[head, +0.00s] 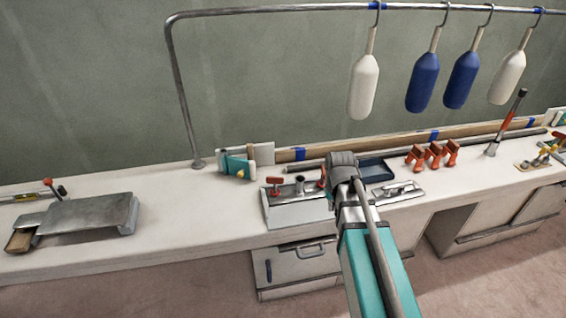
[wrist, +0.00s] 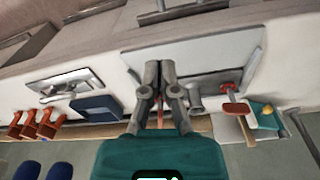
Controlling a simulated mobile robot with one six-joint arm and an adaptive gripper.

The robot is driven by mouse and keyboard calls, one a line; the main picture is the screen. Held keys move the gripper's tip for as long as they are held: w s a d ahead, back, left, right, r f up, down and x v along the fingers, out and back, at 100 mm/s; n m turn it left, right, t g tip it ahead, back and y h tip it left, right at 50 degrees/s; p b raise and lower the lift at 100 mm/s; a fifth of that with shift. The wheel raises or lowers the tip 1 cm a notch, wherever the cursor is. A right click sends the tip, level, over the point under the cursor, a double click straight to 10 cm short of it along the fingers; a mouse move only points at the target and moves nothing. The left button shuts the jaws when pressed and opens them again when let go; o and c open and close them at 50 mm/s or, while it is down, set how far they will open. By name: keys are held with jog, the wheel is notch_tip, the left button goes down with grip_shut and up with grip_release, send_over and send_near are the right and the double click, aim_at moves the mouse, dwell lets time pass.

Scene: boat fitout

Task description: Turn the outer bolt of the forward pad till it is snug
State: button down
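A flat metal plate with raised fittings (head: 297,214) lies near the front edge of the white bench; it also shows in the wrist view (wrist: 215,52). A red-handled fitting (head: 273,186) and a short grey cylinder (head: 300,185) stand along its back edge. I cannot tell which part is the outer bolt of the forward pad. In the wrist view, my gripper (wrist: 159,66) is over the plate, its two grey fingertips close together. I see nothing held between them. A second red piece (wrist: 158,110) shows through the gap behind the tips. In the head view, my arm hides the fingers.
A blue tray (head: 376,170) and a flat metal plate (head: 398,192) lie to the right, with several orange clamps (head: 436,155) beyond. A teal block (head: 238,167) stands behind left. Bottle-shaped fenders (head: 423,82) hang from a rail above.

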jog(key=w+a+r+n+t+p, duration=0.1)
jog(key=w+a+r+n+p, duration=0.1)
jog(key=w+a, duration=1.3)
jog(key=shift+w+a+r+t, duration=0.3)
jog(key=shift+w+a+r, duration=0.15)
jog(key=shift+a, duration=0.65)
jog(key=shift+f, duration=0.2)
jog(key=b+x, duration=0.9)
jog(key=shift+f+b, duration=0.35)
jog(key=shift+w+a, duration=0.1)
jog(key=shift+w, duration=0.5)
jog(key=shift+s, duration=0.6)
